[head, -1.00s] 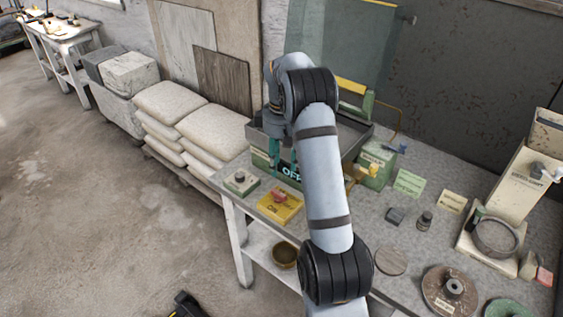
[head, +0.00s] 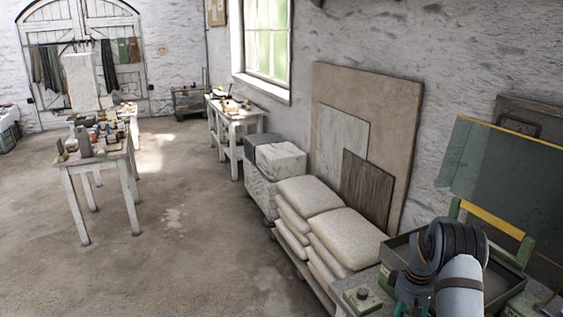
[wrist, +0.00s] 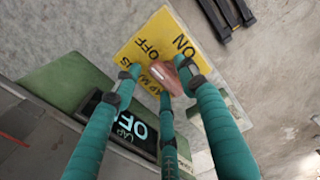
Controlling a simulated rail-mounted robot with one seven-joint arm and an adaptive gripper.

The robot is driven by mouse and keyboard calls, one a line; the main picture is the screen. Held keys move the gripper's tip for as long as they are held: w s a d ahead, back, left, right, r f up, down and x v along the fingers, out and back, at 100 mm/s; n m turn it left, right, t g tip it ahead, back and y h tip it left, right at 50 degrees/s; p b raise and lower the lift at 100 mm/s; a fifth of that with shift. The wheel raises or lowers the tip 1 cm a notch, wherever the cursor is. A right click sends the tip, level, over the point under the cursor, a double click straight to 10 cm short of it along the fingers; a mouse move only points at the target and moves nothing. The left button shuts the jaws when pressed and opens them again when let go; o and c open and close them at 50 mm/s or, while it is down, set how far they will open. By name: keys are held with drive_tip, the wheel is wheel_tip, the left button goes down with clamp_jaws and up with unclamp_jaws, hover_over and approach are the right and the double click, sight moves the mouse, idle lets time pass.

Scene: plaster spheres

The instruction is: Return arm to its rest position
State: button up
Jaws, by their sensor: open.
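My gripper (wrist: 160,80) has three teal fingers, spread open, in the wrist view. They point at a pink knob or lever (wrist: 172,77) on a yellow plate (wrist: 150,42) lettered ON and OFF. The fingertips are around the pink part; I cannot tell whether any touches it. In the head view my gripper (head: 412,298) shows only partly at the bottom right, below my bent arm, by the grey tray (head: 508,277). The yellow plate is out of the head view.
A small box with a dark knob (head: 362,296) sits on the bench's near corner. Stacked pale sacks (head: 325,235) and leaning stone slabs (head: 368,190) are left of the bench. A cluttered table (head: 95,160) stands farther left, with open floor (head: 190,230) between.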

drive_tip(key=shift+m, duration=0.4)
drive_tip(key=shift+s+m, duration=0.1)
drive_tip(key=shift+m, duration=0.6)
drive_tip(key=shift+n, duration=0.3)
